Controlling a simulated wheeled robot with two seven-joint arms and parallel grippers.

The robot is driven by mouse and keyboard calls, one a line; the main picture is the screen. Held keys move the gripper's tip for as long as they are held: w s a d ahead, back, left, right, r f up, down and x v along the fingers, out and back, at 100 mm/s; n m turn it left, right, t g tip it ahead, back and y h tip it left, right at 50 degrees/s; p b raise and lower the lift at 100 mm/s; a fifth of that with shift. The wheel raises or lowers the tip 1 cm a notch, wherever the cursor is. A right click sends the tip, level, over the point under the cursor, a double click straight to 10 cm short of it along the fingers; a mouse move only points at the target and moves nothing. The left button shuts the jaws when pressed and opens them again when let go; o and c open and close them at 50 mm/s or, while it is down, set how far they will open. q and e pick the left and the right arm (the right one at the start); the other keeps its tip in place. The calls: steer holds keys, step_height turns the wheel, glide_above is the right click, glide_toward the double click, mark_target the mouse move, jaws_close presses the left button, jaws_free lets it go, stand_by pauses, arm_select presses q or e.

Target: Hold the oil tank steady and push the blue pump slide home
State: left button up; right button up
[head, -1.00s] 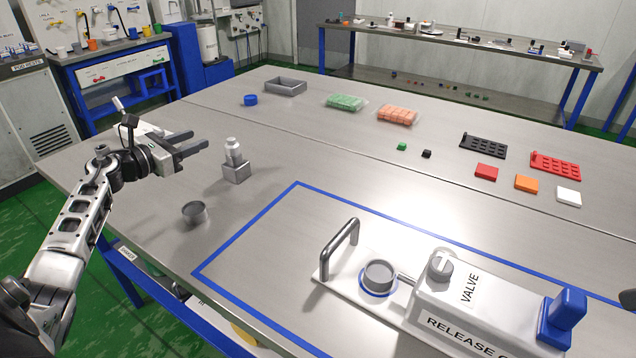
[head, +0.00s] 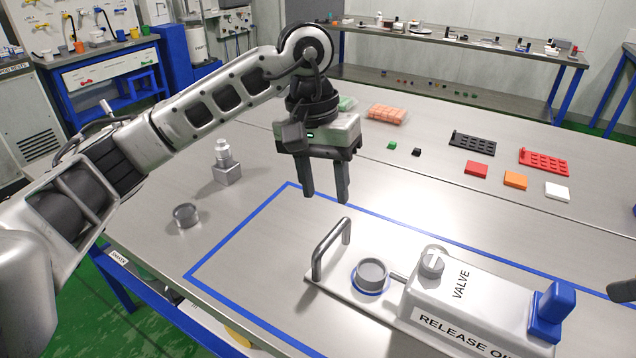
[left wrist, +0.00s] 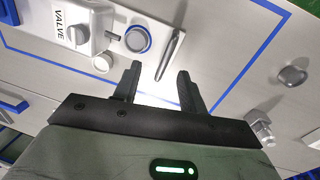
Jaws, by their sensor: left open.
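The white oil tank (head: 465,290), marked VALVE and RELEASE, stands on the table's near right inside a blue outline. Its base plate carries a grey handle (head: 331,250) and a round cup (head: 373,274) in a blue ring. A grey knob sits on top. The blue pump slide (head: 550,310) sticks out at the tank's right end. My left gripper (head: 326,197) points down, open and empty, above and behind the handle, apart from it. In the left wrist view the handle (left wrist: 170,56) shows between the open fingers (left wrist: 159,72). A dark tip of my right gripper (head: 622,291) shows at the right edge.
A metal cup (head: 186,215) and a weight on a block (head: 226,172) stand to the left. Red (head: 476,169), orange and white tiles and black and red racks lie further back.

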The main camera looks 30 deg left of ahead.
mark_target(318, 249)
arm_select(q)
steer(key=shift+m+y, duration=0.8)
steer(key=shift+y, duration=0.1)
steer(key=f, duration=1)
steer(key=s+f, duration=0.1)
steer(key=f, duration=0.4)
steer(key=shift+a+f, duration=0.2)
steer(key=shift+f, duration=0.2)
jaws_close()
arm_select(e)
steer(key=o, duration=0.4)
